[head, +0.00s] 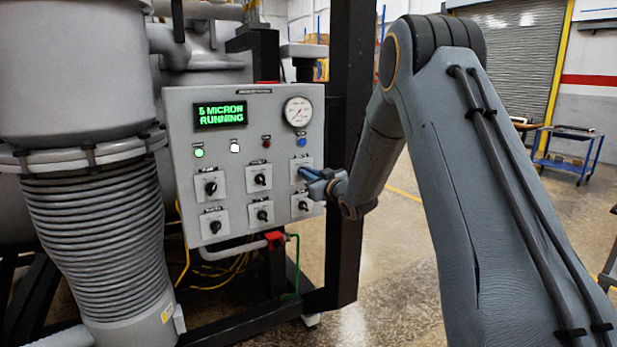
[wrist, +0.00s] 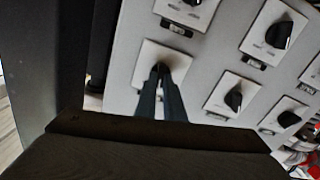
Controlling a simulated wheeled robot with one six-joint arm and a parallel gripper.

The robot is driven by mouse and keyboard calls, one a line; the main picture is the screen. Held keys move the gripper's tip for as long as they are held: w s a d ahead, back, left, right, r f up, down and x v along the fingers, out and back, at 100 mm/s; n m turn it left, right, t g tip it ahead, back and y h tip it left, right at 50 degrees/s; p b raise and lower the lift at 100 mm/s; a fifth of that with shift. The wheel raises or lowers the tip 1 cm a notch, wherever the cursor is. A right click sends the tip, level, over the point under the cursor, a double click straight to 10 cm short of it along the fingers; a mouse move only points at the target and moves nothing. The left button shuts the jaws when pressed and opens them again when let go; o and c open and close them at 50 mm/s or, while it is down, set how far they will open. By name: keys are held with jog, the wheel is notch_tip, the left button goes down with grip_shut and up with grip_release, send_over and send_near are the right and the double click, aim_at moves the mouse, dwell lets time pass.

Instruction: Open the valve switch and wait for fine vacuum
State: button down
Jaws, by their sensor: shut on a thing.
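The grey control panel (head: 237,215) carries several black rotary switches on pale plates. My gripper (head: 305,173) is at the upper right switch, whose knob is mostly hidden behind the blue fingers in the head view. In the wrist view, my gripper (wrist: 160,85) has its dark fingers closed around that switch's knob (wrist: 159,69). The switch labels are too small to read, so I cannot tell which one is named valve. The green display (head: 221,115) reads "5 MICRON RUNNING". The round gauge (head: 298,111) sits at the panel's upper right.
A green lamp (head: 199,153) and a white lamp (head: 234,146) look lit. Other switches (head: 260,180) sit close beside my gripper. A black frame post (head: 346,150) stands just right of the panel. A red-handled valve (head: 275,238) is below it.

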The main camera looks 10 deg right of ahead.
jog(key=shift+d+m, duration=0.2)
jog(key=shift+m, duration=3.9)
jog(key=c, duration=1.9)
grip_release()
jog(key=shift+w, duration=0.1)
jog(key=shift+o, duration=0.2)
jog(key=shift+b, duration=0.3)
jog(key=b+v, duration=0.2)
jog(key=v, duration=0.6)
